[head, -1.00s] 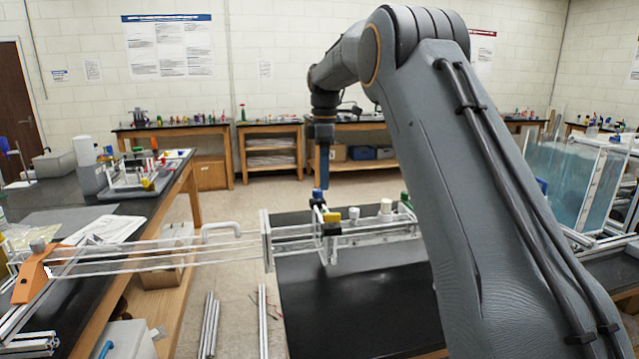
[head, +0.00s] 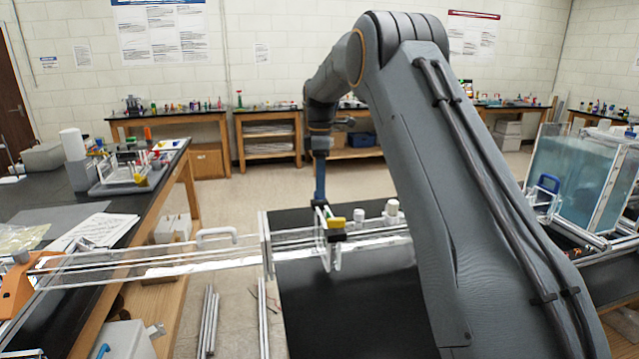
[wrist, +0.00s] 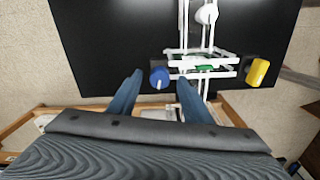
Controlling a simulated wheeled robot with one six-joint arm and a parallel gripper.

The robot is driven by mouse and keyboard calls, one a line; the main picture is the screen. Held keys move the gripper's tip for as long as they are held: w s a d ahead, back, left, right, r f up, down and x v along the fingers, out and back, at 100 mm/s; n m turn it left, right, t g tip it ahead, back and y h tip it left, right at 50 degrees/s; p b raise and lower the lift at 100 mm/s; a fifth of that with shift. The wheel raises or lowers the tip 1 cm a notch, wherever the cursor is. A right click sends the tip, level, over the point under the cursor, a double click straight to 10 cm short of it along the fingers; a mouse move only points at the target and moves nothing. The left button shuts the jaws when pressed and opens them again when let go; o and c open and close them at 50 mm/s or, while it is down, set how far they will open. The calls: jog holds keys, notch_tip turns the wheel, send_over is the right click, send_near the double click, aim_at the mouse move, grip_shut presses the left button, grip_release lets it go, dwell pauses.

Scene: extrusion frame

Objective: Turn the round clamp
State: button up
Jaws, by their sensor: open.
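A round blue knob with a white mark (wrist: 159,78), which seems to be the round clamp, sits on the left side of a black and white bracket in the wrist view. My gripper (wrist: 160,83) is open, with one blue finger on each side of the knob; I cannot tell whether they touch it. In the head view my gripper (head: 320,190) points down at the bracket, and the blue knob cannot be made out there. A yellow knob (wrist: 258,72) is on the bracket's right side; it also shows in the head view (head: 337,223).
The bracket rides on clear and white rails over a black tabletop (head: 345,290). White round knobs (head: 391,208) stand further along the rails. An orange support (head: 17,290) holds the far left end. A clear water tank (head: 570,175) stands at right.

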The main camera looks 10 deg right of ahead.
jog(key=shift+f, duration=0.75)
jog(key=c, duration=1.1)
jog(key=shift+o, duration=0.2)
jog(key=shift+m, duration=0.4)
jog(key=m+b, duration=0.1)
jog(key=m, duration=0.2)
jog(key=shift+m+b, duration=0.3)
jog(key=shift+m, duration=0.1)
jog(key=m+b, duration=0.1)
jog(key=m, duration=0.3)
jog(key=shift+r+m, duration=0.1)
jog(key=shift+m, duration=0.5)
